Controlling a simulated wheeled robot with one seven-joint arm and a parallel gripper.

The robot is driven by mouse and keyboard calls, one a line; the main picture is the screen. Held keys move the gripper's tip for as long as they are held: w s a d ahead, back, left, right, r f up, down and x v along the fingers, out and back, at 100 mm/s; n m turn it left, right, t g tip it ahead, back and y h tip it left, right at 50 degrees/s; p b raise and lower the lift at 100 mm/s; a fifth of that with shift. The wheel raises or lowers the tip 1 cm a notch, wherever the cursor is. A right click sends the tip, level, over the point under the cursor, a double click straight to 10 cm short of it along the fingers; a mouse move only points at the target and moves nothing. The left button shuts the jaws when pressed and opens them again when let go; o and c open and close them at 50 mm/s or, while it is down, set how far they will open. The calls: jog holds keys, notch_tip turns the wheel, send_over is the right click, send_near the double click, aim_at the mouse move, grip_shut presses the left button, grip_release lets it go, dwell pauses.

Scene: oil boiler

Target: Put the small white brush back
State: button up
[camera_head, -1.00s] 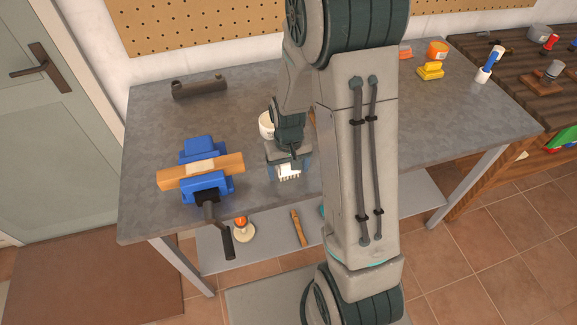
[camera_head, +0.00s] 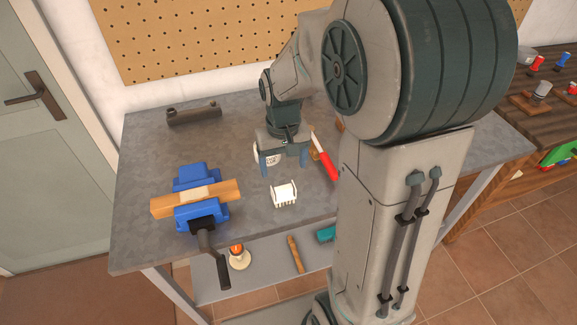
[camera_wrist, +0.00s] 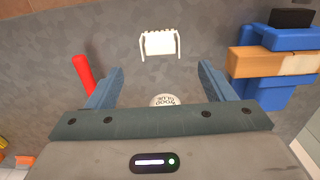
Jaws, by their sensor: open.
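A small white piece (camera_head: 284,194) stands on the grey workbench (camera_head: 240,225), right of the vise. It has a row of short teeth and two thin side legs; I cannot tell whether it is the brush itself or a rack. It also shows ahead of my fingers in the wrist view (camera_wrist: 160,43). My gripper (camera_head: 284,164) is open and empty, behind the white piece and apart from it. A white glue pot (camera_wrist: 164,100) is beyond the gripper, mostly hidden.
A blue vise (camera_head: 195,178) clamps a wooden block (camera_head: 222,189) at the left. A red-handled tool (camera_head: 328,167) lies right of my gripper, partly hidden by my arm. A dark tube (camera_head: 194,114) lies at the back. The bench between vise and white piece is clear.

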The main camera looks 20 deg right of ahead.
jog(key=s+r+t, duration=0.3)
jog(key=s+r, duration=0.6)
jog(key=s, duration=0.5)
jog(key=shift+t, duration=0.4)
